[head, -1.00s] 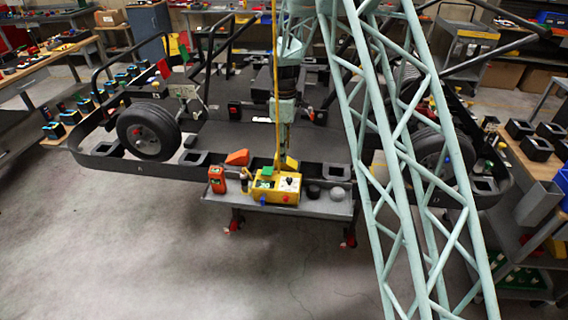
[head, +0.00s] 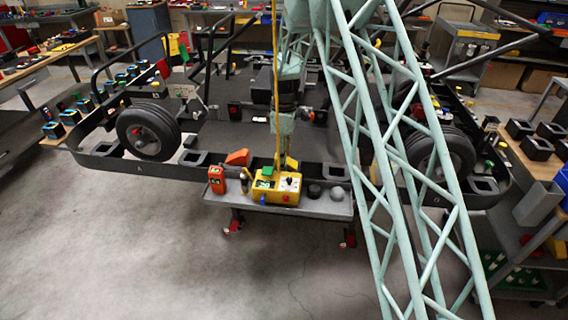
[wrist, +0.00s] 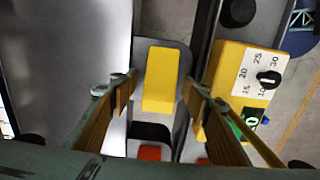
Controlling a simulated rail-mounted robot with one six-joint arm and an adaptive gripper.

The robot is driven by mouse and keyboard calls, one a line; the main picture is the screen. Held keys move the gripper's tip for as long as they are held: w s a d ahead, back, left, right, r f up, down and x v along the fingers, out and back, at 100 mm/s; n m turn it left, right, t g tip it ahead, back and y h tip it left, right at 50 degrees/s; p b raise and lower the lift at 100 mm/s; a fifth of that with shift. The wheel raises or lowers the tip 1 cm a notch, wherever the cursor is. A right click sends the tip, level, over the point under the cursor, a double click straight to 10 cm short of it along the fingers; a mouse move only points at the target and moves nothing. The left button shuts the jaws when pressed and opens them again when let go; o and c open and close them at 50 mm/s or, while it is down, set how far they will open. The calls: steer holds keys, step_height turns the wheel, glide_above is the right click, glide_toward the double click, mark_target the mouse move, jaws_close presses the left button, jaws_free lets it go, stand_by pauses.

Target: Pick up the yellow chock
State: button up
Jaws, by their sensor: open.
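The yellow chock (wrist: 161,80) is a plain block lying in a grey recess in the wrist view. My gripper (wrist: 157,92) is open, with one finger on either side of the chock's near part. I see gaps between the fingers and the chock, but cannot tell how far the tips reach down. In the head view the chock (head: 292,163) shows small behind the yellow control box, on the dark frame bar. My gripper (head: 283,160) hangs right at it there, and its tips are hard to make out.
A yellow control box (wrist: 237,80) with a dial sits close right of my gripper. An orange wedge (head: 237,157) and an orange handset (head: 217,180) lie left of the box. A grey shelf (head: 330,208) carries the box and dark round knobs. Open floor lies in front.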

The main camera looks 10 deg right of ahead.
steer(key=c, duration=1)
steer(key=shift+r, duration=0.1)
steer(key=shift+r+p, duration=0.3)
steer(key=shift+r, duration=4.65)
